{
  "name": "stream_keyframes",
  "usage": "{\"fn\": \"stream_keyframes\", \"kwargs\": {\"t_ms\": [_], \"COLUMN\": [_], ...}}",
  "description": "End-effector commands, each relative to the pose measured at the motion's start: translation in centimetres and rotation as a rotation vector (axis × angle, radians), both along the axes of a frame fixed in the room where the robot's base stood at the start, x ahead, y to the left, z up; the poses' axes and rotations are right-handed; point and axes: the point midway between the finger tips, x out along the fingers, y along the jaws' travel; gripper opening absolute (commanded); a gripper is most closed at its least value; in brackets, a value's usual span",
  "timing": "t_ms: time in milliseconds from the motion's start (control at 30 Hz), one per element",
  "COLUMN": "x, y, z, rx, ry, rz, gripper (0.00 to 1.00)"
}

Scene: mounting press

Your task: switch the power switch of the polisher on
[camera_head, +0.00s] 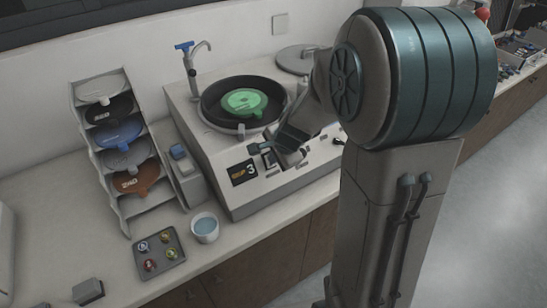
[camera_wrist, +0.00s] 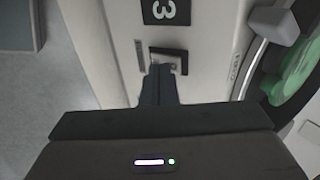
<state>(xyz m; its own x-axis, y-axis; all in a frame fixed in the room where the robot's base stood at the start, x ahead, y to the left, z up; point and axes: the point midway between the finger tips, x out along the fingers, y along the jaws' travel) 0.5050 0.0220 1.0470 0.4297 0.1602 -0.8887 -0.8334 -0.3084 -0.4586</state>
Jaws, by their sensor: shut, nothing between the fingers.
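The polisher (camera_head: 215,165) stands on the counter, with a green disc (camera_head: 244,102) in its round black bowl. In the wrist view a small dark-framed switch (camera_wrist: 178,56) lies beside the display. My gripper (camera_wrist: 160,70) is shut and empty, with its fingertips at the switch and covering part of it. I cannot tell whether they touch it or which way it is set. In the head view my gripper (camera_head: 271,152) is over the front panel and hides the switch.
A tiered rack of discs (camera_head: 121,170) stands left of the polisher. A small grey box (camera_head: 182,170), a white cup (camera_head: 205,228) and a dark tray (camera_head: 160,253) are near its left side. A blue-handled tap (camera_head: 193,62) rises behind.

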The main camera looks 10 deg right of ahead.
Motion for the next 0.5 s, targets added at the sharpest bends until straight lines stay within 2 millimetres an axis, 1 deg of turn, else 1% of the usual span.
{"fn": "stream_keyframes", "kwargs": {"t_ms": [267,367,500], "x": [-0.1,-0.7,-2.2], "y": [-0.1,-0.4,-1.4], "z": [0.1,0.7,2.1], "rx": [0.000,-0.001,0.001], "ry": [-0.001,-0.002,-0.002], "rz": [0.000,-0.002,-0.007], "gripper": [0.00,0.00,0.00]}}
